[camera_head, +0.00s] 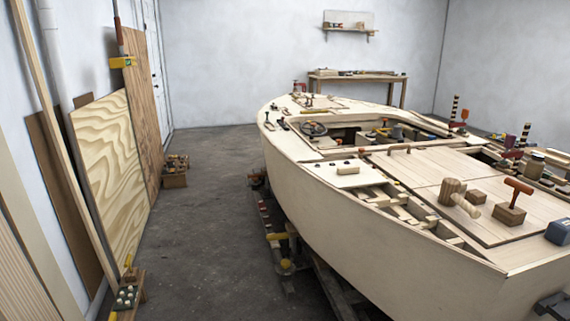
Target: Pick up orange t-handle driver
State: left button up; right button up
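An orange T-handle driver (518,188) stands upright, its shaft going down to a small wooden block (509,214) on the plywood deck at the right. The lower end of its shaft is hidden in or behind the block. A dark angular part (553,304) cut off at the lower right edge may be my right gripper. It is in front of the hull's side, below and apart from the driver, and I cannot make out its fingers. My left gripper is not in view.
Jars and tools crowd the deck behind. The deck panel (440,165) farther back is mostly bare. The hull's side (370,250) rises in front.

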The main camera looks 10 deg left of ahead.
aim_at(518, 186)
jog(key=u, duration=0.55)
jog(key=i, duration=1.75)
jog(key=z, duration=4.55)
jog(key=i, duration=1.6)
jog(key=u, duration=0.05)
